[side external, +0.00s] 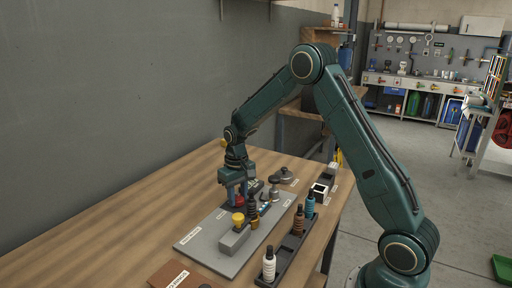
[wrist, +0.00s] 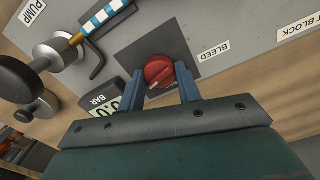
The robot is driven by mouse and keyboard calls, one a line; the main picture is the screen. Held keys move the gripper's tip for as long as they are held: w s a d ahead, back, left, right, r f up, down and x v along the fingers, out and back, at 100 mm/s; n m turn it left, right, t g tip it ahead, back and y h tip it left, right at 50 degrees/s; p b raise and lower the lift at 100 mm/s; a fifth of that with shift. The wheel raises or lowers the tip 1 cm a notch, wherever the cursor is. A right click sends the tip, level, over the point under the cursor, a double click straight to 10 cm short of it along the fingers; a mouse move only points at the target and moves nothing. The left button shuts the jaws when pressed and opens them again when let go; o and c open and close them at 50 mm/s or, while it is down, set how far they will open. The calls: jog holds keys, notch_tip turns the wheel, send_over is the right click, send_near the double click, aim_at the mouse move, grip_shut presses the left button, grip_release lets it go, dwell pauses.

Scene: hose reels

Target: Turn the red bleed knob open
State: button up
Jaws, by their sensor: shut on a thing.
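The red bleed knob (wrist: 159,71) sits on a dark square pad on the grey panel, beside a label reading BLEED (wrist: 208,55). It has a pale pointer line across its face. My gripper (wrist: 158,84) is over it, with the blue fingers on either side and shut on the knob. In the side view the knob (side external: 239,201) shows as a small red patch under my gripper (side external: 238,196), partly hidden by the fingers. The grey panel (side external: 196,240) lies on the wooden bench.
A gauge reading in BAR (wrist: 102,105) stands beside the knob. A pump handle with dark knobs (wrist: 57,55) is at the left of the wrist view. A yellow knob (side external: 238,218) on a grey block is close in front of my gripper. A rack of bottles (side external: 285,252) stands to the right.

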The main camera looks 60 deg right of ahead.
aim_at(238, 197)
jog(key=shift+m, duration=1.7)
jog(key=o, duration=1)
jog(key=shift+r, duration=0.1)
notch_tip(238, 197, up, 14)
